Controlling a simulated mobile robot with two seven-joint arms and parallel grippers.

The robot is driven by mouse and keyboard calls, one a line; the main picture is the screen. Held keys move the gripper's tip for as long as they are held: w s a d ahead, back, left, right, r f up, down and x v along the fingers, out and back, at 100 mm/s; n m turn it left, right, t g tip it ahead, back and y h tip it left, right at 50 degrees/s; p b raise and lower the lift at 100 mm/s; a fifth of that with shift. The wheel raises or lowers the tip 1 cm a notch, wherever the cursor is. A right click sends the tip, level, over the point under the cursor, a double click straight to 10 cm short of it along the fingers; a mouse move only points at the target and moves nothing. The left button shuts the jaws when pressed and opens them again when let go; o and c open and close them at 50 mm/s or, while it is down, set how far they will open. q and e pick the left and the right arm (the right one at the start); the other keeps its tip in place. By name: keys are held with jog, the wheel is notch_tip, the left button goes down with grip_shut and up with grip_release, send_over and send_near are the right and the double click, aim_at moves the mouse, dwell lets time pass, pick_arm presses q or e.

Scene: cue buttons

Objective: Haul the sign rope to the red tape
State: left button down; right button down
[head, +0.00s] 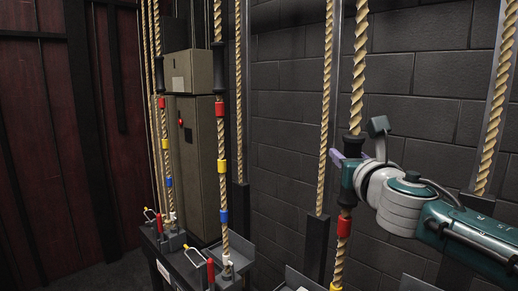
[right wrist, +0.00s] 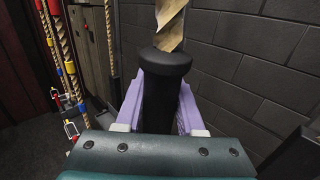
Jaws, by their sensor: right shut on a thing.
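A thick tan rope (head: 359,60) hangs in front of the block wall at right in the head view. My right gripper (head: 346,160) is shut on the black sleeve (right wrist: 165,92) of this rope, which stands upright between its purple fingers (right wrist: 160,105). A band of red tape (head: 344,227) is on this rope a little below the gripper. No label shows that names this rope as the sign rope. My left gripper is not in view.
Another rope (head: 220,138) with red, yellow and blue tape hangs to the left, with a similar taped rope (head: 163,122) behind it. Red-handled levers (head: 210,272) stand below. A grey-brown cabinet (head: 200,150) stands behind. Other ropes (head: 325,120) run close to the wall.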

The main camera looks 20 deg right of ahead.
notch_tip(320, 180, down, 31)
jog(key=b, duration=2.6)
jog(key=shift+b, duration=0.3)
jog(key=shift+r, duration=0.1)
jog(key=c, duration=0.5)
grip_release()
jog(key=p+v, duration=0.3)
jog(key=v, duration=0.7)
